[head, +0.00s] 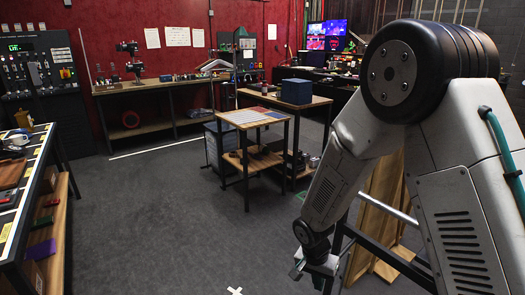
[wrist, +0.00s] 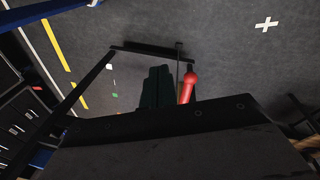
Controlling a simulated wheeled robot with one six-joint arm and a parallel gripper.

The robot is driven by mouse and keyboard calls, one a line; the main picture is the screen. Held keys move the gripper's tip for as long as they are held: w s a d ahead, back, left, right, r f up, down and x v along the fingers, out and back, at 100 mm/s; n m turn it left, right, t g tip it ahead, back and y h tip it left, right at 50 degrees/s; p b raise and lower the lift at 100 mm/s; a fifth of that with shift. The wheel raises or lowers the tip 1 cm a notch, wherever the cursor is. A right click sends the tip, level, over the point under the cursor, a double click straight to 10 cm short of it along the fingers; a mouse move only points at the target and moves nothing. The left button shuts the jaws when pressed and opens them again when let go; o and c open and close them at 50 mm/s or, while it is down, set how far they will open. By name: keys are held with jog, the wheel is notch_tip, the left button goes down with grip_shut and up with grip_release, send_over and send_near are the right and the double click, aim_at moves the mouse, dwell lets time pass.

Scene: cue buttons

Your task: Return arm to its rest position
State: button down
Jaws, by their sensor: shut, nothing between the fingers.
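My arm fills the right side of the head view, bent at a large dark joint, with its lower link reaching down and left. My gripper (head: 316,268) hangs low near the bottom edge, above the floor. In the wrist view my gripper (wrist: 157,86) shows as two dark fingers close together, shut with nothing between them. A red round-ended rod (wrist: 189,84) shows right beside the fingers. I cannot tell whether it touches them.
A workbench (head: 40,181) runs along the left edge. Open grey floor (head: 160,220) lies between, with a white cross (head: 235,291) at the bottom.

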jog(key=s+d+r+n+t+y, duration=0.1)
jog(key=s+d+r+n, duration=0.2)
jog(key=s+r, duration=0.9)
jog(key=s+d+r+n+y, duration=0.1)
jog(key=s+d+r+n, duration=0.2)
jog(key=s+d+r, duration=0.4)
jog(key=shift+s+r+n+t, duration=0.2)
jog(key=shift+s+r, duration=1.3)
jog(key=shift+r, duration=1.95)
jog(key=shift+s+r+n+t, duration=0.2)
jog(key=shift+s+r, duration=1.3)
jog(key=shift+r, duration=1.95)
